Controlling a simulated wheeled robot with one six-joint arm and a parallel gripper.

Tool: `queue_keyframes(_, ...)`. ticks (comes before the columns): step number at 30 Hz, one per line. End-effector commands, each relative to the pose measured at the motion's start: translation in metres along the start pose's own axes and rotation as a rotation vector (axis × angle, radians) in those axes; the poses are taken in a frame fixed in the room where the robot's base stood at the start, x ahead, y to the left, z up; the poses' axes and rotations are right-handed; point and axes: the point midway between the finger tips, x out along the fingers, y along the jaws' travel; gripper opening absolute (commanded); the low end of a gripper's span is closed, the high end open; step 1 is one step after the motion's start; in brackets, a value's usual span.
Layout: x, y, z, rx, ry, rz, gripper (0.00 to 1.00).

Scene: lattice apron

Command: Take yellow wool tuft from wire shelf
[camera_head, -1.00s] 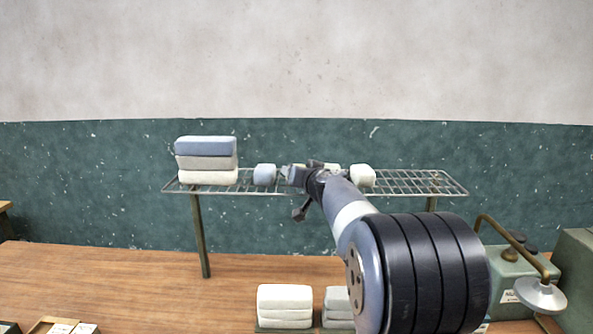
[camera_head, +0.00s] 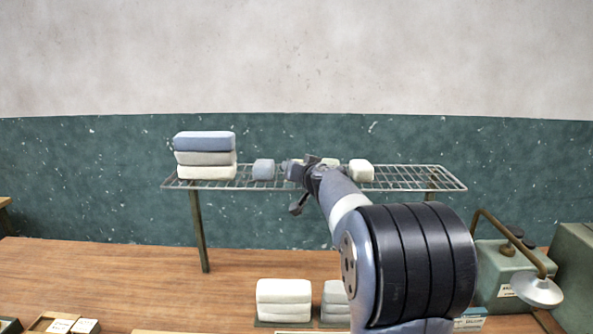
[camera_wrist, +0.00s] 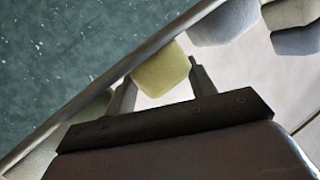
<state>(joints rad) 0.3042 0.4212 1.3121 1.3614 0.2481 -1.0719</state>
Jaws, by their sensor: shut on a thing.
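The yellow wool tuft (camera_wrist: 160,70) shows in the wrist view between the two fingers of my gripper (camera_wrist: 163,85), which is shut on it. Part of the tuft is hidden behind the diagonal front bar of the wire shelf (camera_wrist: 110,80). In the head view my gripper (camera_head: 296,172) is at the middle of the wire shelf (camera_head: 408,178), and it mostly hides the tuft there. I cannot tell whether the tuft is resting on the shelf or lifted.
A blue-grey tuft (camera_head: 264,169) sits left of my gripper and a cream tuft (camera_head: 361,170) right of it. A folded stack (camera_head: 205,157) stands at the shelf's left end. The shelf's right end is clear.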

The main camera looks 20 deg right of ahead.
Motion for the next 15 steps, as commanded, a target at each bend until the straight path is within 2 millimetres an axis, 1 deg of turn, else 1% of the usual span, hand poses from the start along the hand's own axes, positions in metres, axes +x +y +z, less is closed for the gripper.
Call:
queue_keyframes(5,-0.001,-0.002,-0.005,-0.001,0.001,0.000,0.31)
queue_keyframes(8,-0.003,-0.004,-0.013,-0.001,0.001,-0.001,0.31)
queue_keyframes(11,-0.005,-0.009,-0.024,-0.002,0.002,-0.001,0.31)
queue_keyframes(15,-0.010,-0.016,-0.046,-0.003,0.001,-0.001,0.31)
